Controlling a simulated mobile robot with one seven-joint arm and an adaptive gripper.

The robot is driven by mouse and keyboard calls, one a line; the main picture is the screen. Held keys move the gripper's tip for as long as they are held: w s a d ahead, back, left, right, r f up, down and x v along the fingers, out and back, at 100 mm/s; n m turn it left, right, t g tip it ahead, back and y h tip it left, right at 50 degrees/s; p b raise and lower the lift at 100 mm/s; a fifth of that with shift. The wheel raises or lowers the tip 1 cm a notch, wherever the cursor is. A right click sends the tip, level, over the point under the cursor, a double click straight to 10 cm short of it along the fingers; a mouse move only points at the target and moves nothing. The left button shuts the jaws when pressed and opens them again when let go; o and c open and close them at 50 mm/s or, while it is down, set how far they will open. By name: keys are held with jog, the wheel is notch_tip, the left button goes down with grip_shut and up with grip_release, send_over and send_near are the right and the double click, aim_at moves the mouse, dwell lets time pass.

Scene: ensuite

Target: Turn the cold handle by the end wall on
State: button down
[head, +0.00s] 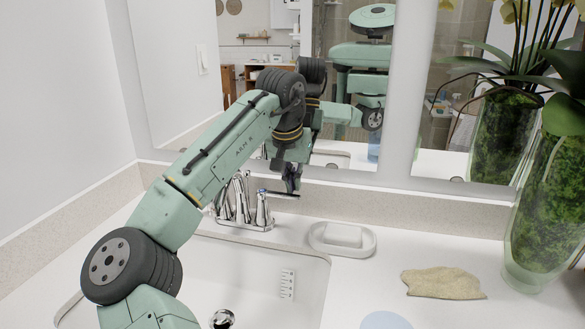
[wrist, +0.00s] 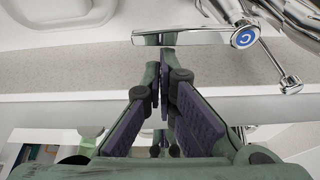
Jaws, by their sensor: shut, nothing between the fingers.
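The cold handle (wrist: 245,37) has a blue cap marked C and a flat chrome lever (wrist: 185,37) that reaches left in the wrist view. In the head view the same handle (head: 263,208) is the right one of the chrome faucet, its lever pointing right. My gripper (head: 291,188) is above the lever's free end, in front of the mirror. In the wrist view my gripper's (wrist: 163,52) purple-padded fingers are together and empty, their tips close to the lever's left part. I cannot tell whether they touch it.
The faucet spout (head: 241,195) stands left of the cold handle, over the white sink (head: 215,270). A white soap dish (head: 342,240) sits right of it. The mirror and backsplash (head: 360,200) are close behind.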

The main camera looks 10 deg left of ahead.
jog(key=shift+f, duration=0.15)
jog(key=shift+s+d+m+h+p, duration=0.15)
jog(key=shift+s+m+p, duration=0.25)
jog(key=shift+s, duration=0.35)
jog(key=shift+s+d+m+h+p, duration=0.15)
jog(key=shift+s+m+p, duration=0.2)
jog(key=shift+s, duration=0.35)
